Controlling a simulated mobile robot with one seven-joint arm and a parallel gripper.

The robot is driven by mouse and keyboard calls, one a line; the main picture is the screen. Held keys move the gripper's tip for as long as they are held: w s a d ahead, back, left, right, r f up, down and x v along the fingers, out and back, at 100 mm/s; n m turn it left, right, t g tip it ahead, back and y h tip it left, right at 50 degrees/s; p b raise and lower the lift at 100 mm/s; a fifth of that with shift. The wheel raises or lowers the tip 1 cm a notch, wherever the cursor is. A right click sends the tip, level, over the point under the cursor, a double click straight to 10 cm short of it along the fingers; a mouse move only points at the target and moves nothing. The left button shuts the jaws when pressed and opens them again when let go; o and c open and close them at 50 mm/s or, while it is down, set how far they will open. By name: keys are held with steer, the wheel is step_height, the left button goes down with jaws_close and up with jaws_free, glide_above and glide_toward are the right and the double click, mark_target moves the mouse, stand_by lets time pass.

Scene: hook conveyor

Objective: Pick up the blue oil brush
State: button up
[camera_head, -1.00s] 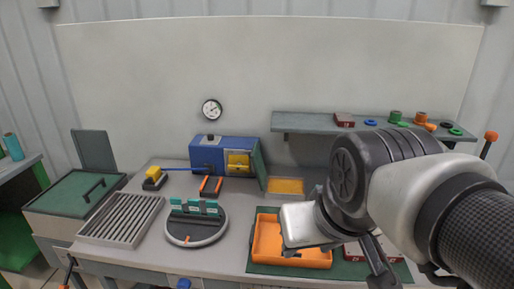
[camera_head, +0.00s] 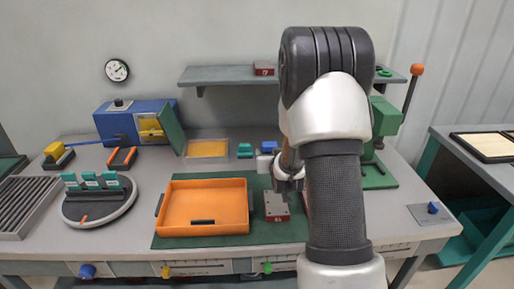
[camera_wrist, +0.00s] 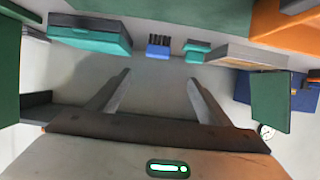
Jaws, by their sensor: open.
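A small blue block (camera_head: 268,147) with dark, bristle-like ridges sits at the back of the workbench, just right of a small teal piece (camera_head: 245,150). It looks like the blue oil brush, but I cannot be certain. It also shows in the wrist view (camera_wrist: 158,47), just past my fingertips and between their lines. My gripper (camera_wrist: 158,77) is open, with nothing between its fingers. In the head view my gripper (camera_head: 288,180) hangs over the bench, right of the orange tray and close to the blue block, partly hidden by my arm.
The orange tray (camera_head: 162,200) stands on a green mat (camera_head: 222,240), with a red-and-grey block (camera_head: 277,206) beside it. A green press (camera_head: 385,122) stands right. A blue box (camera_head: 115,122) with a blue rod is at the back left. A shelf (camera_head: 225,76) hangs above.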

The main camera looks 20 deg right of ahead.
mark_target(270, 145)
steer(key=x, duration=1.2)
steer(key=shift+w+d+f, duration=0.1)
steer(key=shift+d+f, duration=0.05)
steer(key=shift+f, duration=0.1)
steer(key=shift+p+x, duration=0.3)
steer(key=shift+x, duration=2.4)
steer(key=shift+d+f, duration=0.15)
steer(key=c, duration=1.1)
steer(key=shift+c, duration=0.2)
step_height(270, 145, up, 10)
steer(key=shift+r, duration=0.1)
